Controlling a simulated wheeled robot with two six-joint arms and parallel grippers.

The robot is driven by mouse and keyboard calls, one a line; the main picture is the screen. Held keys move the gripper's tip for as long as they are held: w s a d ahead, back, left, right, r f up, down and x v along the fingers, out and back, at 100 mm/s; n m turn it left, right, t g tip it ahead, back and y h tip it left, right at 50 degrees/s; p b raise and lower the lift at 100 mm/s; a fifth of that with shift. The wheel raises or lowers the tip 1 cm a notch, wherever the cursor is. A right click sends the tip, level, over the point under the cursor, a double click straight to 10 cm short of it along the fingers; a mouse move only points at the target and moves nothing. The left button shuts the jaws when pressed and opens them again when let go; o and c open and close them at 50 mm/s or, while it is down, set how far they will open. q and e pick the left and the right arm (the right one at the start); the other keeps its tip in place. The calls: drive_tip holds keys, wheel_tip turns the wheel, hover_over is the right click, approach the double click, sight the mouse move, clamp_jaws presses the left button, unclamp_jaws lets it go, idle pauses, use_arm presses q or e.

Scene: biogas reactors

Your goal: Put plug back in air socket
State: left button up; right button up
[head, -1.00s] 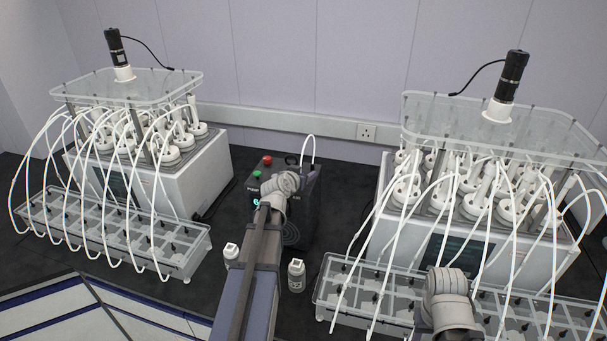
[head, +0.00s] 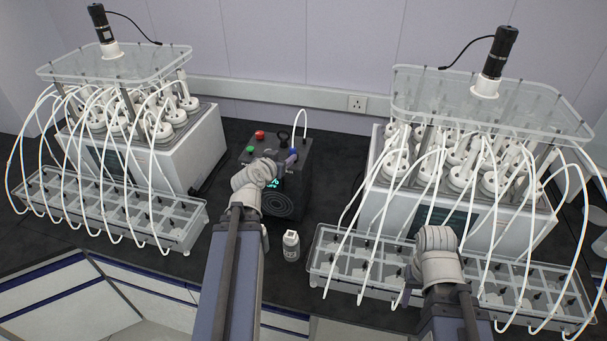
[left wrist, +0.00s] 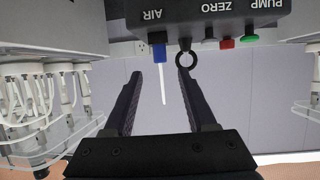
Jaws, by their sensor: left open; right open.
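The blue plug (head: 293,152) with its thin white tube is at the top right of the dark control box (head: 297,188). In the left wrist view, which is upside down, the plug (left wrist: 159,53) sits at the black fitting by the AIR label, tube pointing away from the box. I cannot tell how deep it sits. My left gripper (left wrist: 159,74) is open, its two fingers either side of the plug and tube, with no contact visible. In the head view my left wrist hides part of the box. My right gripper (head: 409,282) is open at the right-hand tray, its fingers mostly hidden.
A black ring (left wrist: 184,60) stands beside the plug, then red and green buttons (left wrist: 249,38). A small white bottle (head: 291,246) stands before the box. Reactor units with looping white tubes (head: 490,190) flank it on both sides.

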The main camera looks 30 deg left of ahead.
use_arm(q)
drive_tip(key=s+d+f+m+g+h, duration=0.1)
drive_tip(key=d+f+m+g+h, duration=0.2)
drive_tip(key=d, duration=0.8)
drive_tip(key=s+d+f+m+g+h, duration=0.1)
drive_tip(key=d+f+g+h, duration=0.15)
drive_tip(key=d+f, duration=0.6)
drive_tip(key=s+d+f+m+g+y, duration=0.1)
drive_tip(key=s+d+g+y, duration=0.4)
drive_tip(key=s+d, duration=1)
drive_tip(key=s+f+g, duration=0.1)
drive_tip(key=g, duration=0.2)
drive_tip(key=shift+m, duration=0.3)
wheel_tip(320, 180, down, 6)
drive_tip(key=b, duration=0.6)
drive_tip(key=shift+f, duration=0.15)
